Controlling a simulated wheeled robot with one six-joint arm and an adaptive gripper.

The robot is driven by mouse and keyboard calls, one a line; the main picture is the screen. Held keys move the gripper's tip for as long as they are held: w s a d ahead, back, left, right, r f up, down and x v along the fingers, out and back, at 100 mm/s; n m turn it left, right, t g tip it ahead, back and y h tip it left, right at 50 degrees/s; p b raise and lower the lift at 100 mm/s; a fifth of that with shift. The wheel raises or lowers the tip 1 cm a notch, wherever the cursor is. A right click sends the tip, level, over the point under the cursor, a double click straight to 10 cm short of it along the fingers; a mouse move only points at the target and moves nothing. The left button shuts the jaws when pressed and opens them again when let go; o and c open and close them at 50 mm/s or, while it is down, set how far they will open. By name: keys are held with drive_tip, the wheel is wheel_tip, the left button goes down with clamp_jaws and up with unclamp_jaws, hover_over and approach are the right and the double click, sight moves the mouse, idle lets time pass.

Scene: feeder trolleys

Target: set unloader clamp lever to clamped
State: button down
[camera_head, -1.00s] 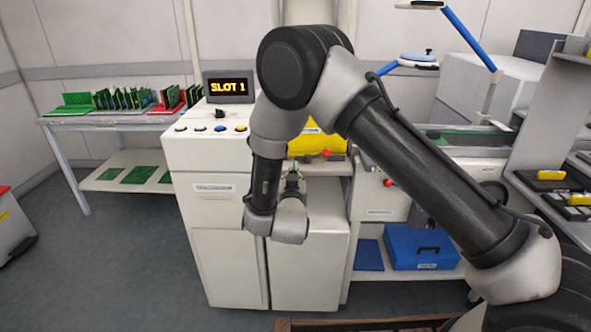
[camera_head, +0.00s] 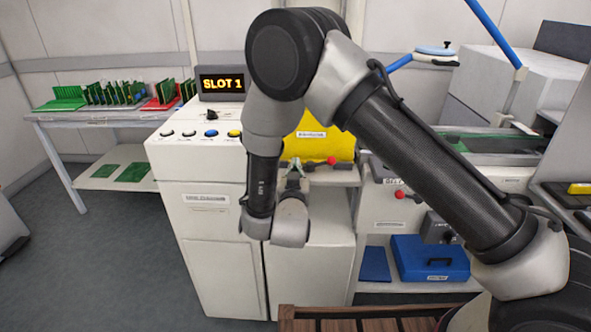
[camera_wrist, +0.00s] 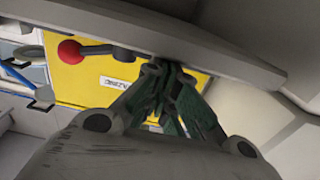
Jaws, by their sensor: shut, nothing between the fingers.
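A lever with a red ball knob (camera_head: 332,160) stands in front of the yellow panel, on the ledge of the white machine. The wrist view shows the red knob (camera_wrist: 69,51) and its dark shaft at upper left, beyond a grey edge. A second red knob (camera_head: 399,194) is on the unit to the right; the frames do not settle which is the unloader clamp lever. My gripper (camera_head: 294,168) is left of the first knob, apart from it. In the wrist view my gripper's fingertips (camera_wrist: 165,68) are together, empty, close to the grey edge.
The yellow panel (camera_head: 330,142) is behind the ledge (camera_head: 325,177), which lies close to my fingers. A control box with buttons (camera_head: 205,140) and a "SLOT 1" display (camera_head: 221,83) stand left. A blue case (camera_head: 430,258) sits on the lower right shelf. Floor is clear at left.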

drive_tip(key=shift+w+a, duration=0.4)
drive_tip(key=shift+w, duration=0.15)
idle(0.5)
drive_tip(key=shift+w, duration=0.15)
drive_tip(key=shift+w+a+m+g+h, duration=0.15)
drive_tip(key=shift+w+m+h, duration=0.2)
drive_tip(key=shift+m+h, duration=0.55)
drive_tip(key=shift+w+a+m+g+h, duration=0.15)
drive_tip(key=shift+w+m+h, duration=0.25)
drive_tip(key=shift+h, duration=0.9)
